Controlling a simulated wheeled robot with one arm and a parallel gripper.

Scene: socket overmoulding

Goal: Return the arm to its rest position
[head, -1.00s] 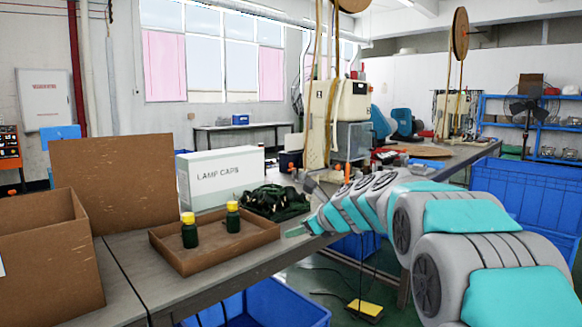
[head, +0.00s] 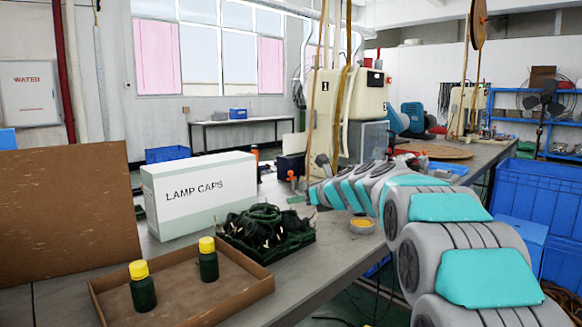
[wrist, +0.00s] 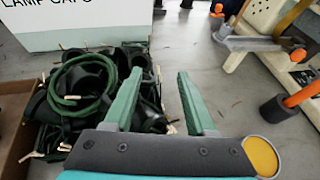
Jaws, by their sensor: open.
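My arm (head: 440,225) reaches in from the right over the workbench (head: 300,265). My gripper (wrist: 158,98) shows in the wrist view with its two green fingers apart and nothing between them. In the head view my gripper (head: 305,199) is small and partly hidden by the arm, above the bench to the right of the same cables (head: 265,230).
A cardboard tray (head: 185,300) holds two dark bottles with yellow caps (head: 208,260). A white LAMP CAPS box (head: 198,190) stands behind it. A yellow-topped round container (wrist: 261,156) is close right of my gripper. A beige machine (head: 345,105) stands behind.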

